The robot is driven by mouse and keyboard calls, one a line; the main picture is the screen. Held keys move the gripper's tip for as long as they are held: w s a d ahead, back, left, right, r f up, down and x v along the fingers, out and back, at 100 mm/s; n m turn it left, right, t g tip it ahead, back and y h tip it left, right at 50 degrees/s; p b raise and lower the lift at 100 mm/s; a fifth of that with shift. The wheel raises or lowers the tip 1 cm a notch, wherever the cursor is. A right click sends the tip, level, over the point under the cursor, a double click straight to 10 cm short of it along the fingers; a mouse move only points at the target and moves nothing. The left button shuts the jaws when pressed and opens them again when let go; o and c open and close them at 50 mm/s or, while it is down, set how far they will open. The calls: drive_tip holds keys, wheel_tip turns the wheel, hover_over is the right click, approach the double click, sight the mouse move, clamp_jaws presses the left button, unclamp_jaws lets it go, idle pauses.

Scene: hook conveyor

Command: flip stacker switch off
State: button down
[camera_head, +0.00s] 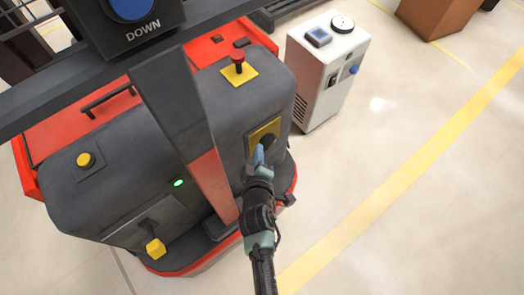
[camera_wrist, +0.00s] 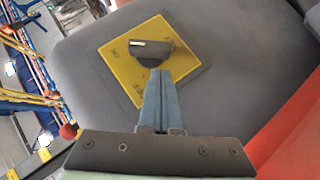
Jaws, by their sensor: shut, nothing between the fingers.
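The stacker is a dark grey and red machine (camera_head: 215,95). On its side is a yellow plate (camera_head: 262,130) with a black rotary switch. In the wrist view the black knob (camera_wrist: 150,48) sits on the yellow plate (camera_wrist: 185,62), with a light mark at its left end and lettering around it, partly hidden. My gripper (camera_head: 259,156) is shut and empty, right in front of the switch. In the wrist view the blue fingers of my gripper (camera_wrist: 160,75) are together, their tips just below the knob. I cannot tell if they touch it.
A red emergency button (camera_head: 237,60) on a yellow plate stands on top of the stacker. A white box unit (camera_head: 325,75) stands behind it to the right, with a brown box (camera_head: 437,15) beyond. The floor at right is clear, with a yellow line (camera_head: 400,180).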

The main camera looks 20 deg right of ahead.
drive_tip(key=shift+w+d+f, duration=0.2)
drive_tip(key=shift+d+f, duration=0.3)
drive_tip(key=shift+d, duration=0.05)
drive_tip(key=shift+f+b, duration=0.2)
drive_tip(key=shift+b, duration=0.4)
